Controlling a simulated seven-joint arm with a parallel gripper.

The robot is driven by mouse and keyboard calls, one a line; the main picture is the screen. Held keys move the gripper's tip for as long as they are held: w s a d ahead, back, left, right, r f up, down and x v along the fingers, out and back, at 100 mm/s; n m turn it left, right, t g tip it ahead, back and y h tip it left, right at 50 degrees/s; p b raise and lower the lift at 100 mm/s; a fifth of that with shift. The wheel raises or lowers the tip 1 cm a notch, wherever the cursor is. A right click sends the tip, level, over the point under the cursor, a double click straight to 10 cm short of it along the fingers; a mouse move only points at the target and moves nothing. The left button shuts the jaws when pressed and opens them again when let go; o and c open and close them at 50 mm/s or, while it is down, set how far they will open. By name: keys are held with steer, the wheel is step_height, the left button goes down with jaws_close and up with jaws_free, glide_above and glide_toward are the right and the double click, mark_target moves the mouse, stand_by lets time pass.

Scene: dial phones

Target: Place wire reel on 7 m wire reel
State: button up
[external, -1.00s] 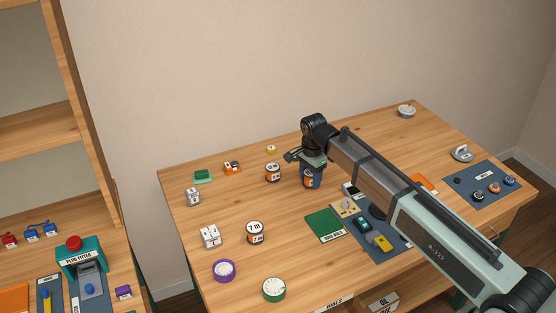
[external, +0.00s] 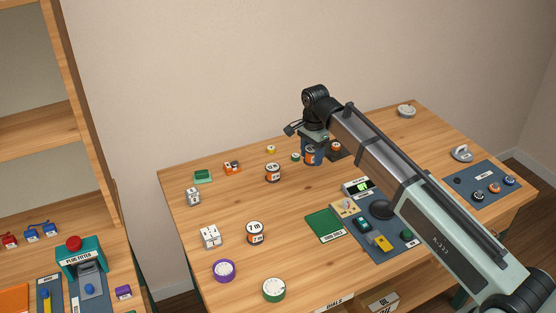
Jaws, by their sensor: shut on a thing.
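My gripper (external: 313,146) is at the far middle of the table, seen from behind and partly hidden by its own wrist. It is shut on a small wire reel (external: 311,156) with orange, white and dark parts. The held reel seems to be above the table; its exact height is hard to tell. A similar reel (external: 335,147) sits just right of it on a dark pad. Two more black, white and orange reels stand to the left: one (external: 273,173) near the back and one (external: 256,232) nearer the front, whose label seems to begin with 7. The labels are too small to read surely.
A blue-grey mat (external: 383,223) with a lit green display (external: 361,188) lies right of a green pad (external: 325,225). White blocks (external: 210,236), a purple dial (external: 224,270) and a green dial (external: 273,289) stand at the left and front. The table between the reels is clear.

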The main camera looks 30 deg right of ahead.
steer(key=s+a+r+n, duration=0.1)
steer(key=s+a, duration=0.1)
steer(key=a, duration=0.6)
steer(key=s+a+r+n, duration=0.2)
steer(key=a, duration=0.6)
step_height(320, 180, up, 3)
steer(key=m, duration=0.3)
glide_above(255, 227)
steer(key=shift+m, duration=0.3)
steer(key=shift+f, duration=5.1)
steer(key=shift+f, duration=0.15)
steer(key=o, duration=1.1)
